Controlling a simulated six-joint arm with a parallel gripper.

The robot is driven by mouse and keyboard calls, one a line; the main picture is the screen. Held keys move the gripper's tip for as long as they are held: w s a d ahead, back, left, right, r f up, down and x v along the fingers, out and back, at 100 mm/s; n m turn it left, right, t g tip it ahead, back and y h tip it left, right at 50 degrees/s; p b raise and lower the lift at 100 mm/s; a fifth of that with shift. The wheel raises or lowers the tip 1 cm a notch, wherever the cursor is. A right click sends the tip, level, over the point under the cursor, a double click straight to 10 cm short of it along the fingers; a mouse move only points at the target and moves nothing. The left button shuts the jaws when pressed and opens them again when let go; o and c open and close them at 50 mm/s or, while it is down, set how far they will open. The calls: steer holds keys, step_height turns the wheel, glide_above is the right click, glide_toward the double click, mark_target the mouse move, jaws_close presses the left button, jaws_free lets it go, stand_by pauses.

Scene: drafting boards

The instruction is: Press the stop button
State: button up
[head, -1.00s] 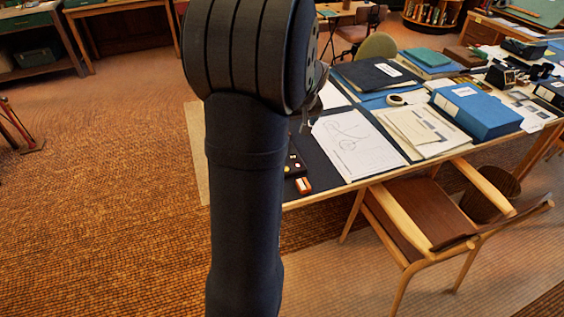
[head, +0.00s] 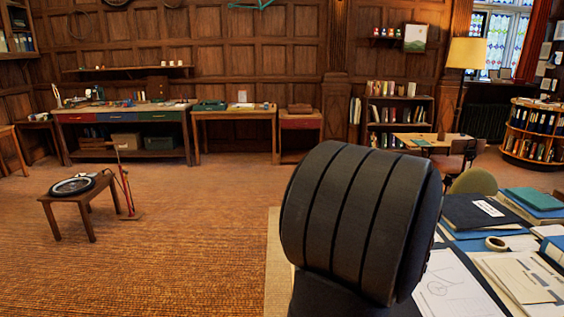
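No stop button shows in the head view now. A large black rounded link of my own arm fills the lower middle and hides the left part of the desk behind it. My gripper is out of sight. The visible part of the desk at the lower right holds a white sheet with a line drawing (head: 452,292), a black folder with a white label (head: 472,211) and a roll of tape (head: 496,243).
Blue folders (head: 535,203) and cream papers (head: 522,283) crowd the desk, with a green chair back (head: 474,181) behind it. A low stool (head: 58,203) bearing a wheel (head: 74,186) stands at the left. The carpet (head: 190,235) between is largely clear.

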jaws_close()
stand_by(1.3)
